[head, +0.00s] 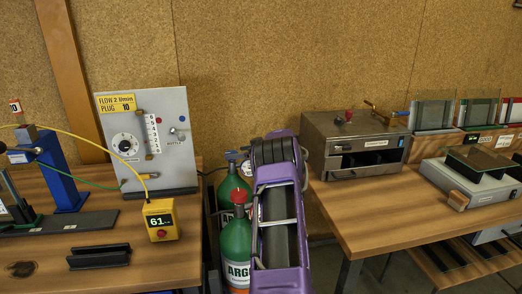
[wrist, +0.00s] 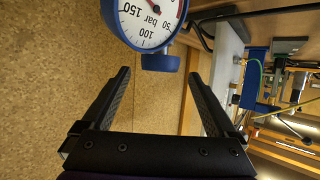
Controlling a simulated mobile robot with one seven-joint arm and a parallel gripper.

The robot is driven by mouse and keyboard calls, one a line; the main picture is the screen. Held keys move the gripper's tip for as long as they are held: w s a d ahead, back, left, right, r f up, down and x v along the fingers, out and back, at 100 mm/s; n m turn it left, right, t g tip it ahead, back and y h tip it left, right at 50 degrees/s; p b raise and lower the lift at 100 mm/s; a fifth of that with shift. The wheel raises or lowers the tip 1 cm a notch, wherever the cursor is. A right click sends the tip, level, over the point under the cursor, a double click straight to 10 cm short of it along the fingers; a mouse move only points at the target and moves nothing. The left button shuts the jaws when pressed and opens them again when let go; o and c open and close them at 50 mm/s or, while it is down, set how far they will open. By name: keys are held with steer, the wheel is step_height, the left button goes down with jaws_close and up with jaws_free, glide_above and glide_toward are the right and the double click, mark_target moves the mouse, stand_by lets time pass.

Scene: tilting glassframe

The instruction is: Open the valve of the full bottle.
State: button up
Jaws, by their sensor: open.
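Two green gas bottles stand in the gap between the benches. The front bottle (head: 236,241) has a red top and a label reading "ARGO", partly covered by my purple arm. The rear bottle (head: 231,184) has blue fittings at its top, partly hidden by my arm. In the wrist view, a round blue-rimmed gauge (wrist: 148,22) marked in bar is cut off by the top edge. A blue knob-like part (wrist: 160,62) sits beside it. My gripper (wrist: 158,76) is open and empty. Its fingertips lie either side of the blue part in the picture; contact cannot be told.
The left bench holds a flow panel (head: 148,140), a yellow meter (head: 161,219) reading about 61 and a blue stand (head: 62,170). The right bench holds a metal oven (head: 356,146) and a flat device (head: 475,180). A cork wall (head: 270,60) stands behind the bottles.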

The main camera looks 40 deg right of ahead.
steer(key=v, duration=1.4)
steer(key=shift+s, duration=0.35)
steer(key=shift+d, duration=0.1)
